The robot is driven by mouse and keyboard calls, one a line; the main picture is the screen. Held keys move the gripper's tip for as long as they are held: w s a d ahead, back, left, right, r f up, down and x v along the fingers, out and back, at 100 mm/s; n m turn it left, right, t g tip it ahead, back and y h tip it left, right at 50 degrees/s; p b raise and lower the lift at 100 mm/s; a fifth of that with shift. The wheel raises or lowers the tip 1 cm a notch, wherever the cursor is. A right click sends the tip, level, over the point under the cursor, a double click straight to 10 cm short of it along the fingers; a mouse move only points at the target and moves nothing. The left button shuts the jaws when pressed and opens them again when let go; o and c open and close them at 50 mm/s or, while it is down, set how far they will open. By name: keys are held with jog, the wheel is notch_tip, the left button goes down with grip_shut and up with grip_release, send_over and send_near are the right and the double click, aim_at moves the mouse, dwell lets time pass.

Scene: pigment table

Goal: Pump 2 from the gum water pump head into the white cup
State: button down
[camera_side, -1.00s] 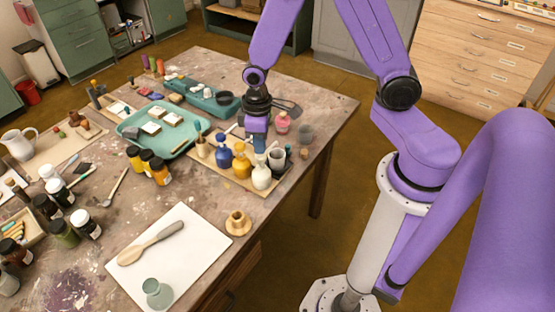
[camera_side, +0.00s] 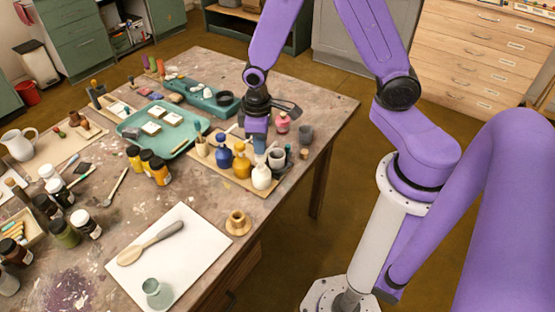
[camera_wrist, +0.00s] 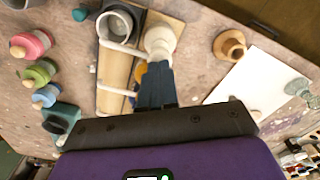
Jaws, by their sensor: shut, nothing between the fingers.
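A white pump bottle (camera_side: 261,177) stands on a wooden board, with yellow (camera_side: 241,164) and blue (camera_side: 223,155) bottles to its left. I cannot read which is gum water. The white cup (camera_side: 277,159) stands just right of the white bottle's top; in the wrist view the cup (camera_wrist: 115,22) is upright and looks grey inside. My gripper (camera_side: 259,149) is shut and empty, pointing down above the bottles. In the wrist view its blue fingers (camera_wrist: 155,68) overlap the base of the white bottle's top (camera_wrist: 160,42) and hide part of the yellow bottle (camera_wrist: 139,74). Contact is unclear.
A grey cup (camera_side: 305,134) and a pink bottle (camera_side: 283,123) stand behind. A teal tray (camera_side: 186,147) and several jars lie left. A wooden ring-shaped pot (camera_side: 238,223) and a white sheet (camera_side: 196,258) with a spatula are nearer the front.

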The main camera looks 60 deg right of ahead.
jog(key=shift+f, duration=1.2)
jog(key=shift+r, duration=1.5)
jog(key=shift+r, duration=0.1)
notch_tip(320, 180, up, 6)
jog(key=shift+f, duration=0.1)
